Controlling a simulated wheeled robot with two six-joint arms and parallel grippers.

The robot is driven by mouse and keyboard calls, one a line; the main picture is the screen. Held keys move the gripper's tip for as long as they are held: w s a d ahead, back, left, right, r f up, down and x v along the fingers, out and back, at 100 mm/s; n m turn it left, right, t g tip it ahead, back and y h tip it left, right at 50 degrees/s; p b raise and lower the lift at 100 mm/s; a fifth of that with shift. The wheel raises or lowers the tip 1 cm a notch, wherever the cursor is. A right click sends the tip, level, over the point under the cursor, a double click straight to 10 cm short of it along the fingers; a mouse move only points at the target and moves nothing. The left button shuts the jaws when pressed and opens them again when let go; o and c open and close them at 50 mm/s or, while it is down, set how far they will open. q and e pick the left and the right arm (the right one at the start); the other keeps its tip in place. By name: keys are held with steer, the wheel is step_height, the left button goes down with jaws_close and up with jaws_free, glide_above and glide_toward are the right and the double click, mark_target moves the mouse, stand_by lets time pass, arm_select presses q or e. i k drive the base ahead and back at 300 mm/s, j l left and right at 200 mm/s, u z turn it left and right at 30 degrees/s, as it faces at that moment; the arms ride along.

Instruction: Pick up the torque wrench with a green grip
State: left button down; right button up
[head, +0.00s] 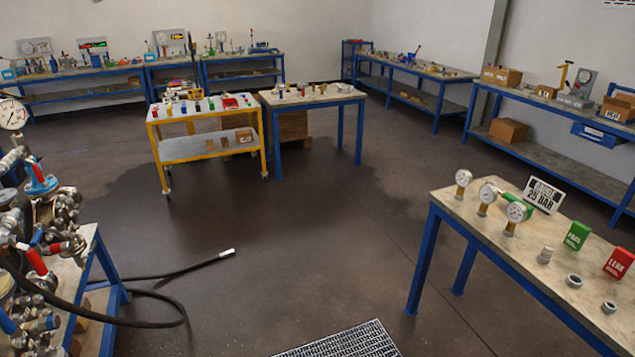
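No torque wrench can be made out for certain. A yellow cart (208,147) stands mid-room with small tools on its top, and a small green piece (211,104) lies among them, too small to name. Another green piece (512,199) lies on the near right table (440,203), partly hidden behind a dial gauge (516,212); I cannot tell what it is. Neither of my grippers shows in the head view.
A blue-legged table (313,98) adjoins the cart. A black hose (170,275) lies on the floor, left of a floor grating (345,341). Valves and pipework (35,240) crowd the left bench. Green (577,236) and red (618,263) boxes stand on the right table. Central floor is clear.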

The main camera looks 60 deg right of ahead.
mark_target(508, 197)
steer(key=z, duration=3.1)
steer(key=i+j, duration=0.2)
steer(key=i, duration=0.6)
steer(key=i+j, duration=0.15)
steer(key=i, duration=0.65)
steer(key=i+j+u, duration=0.1)
steer(key=i, duration=0.75)
steer(key=j, duration=0.1)
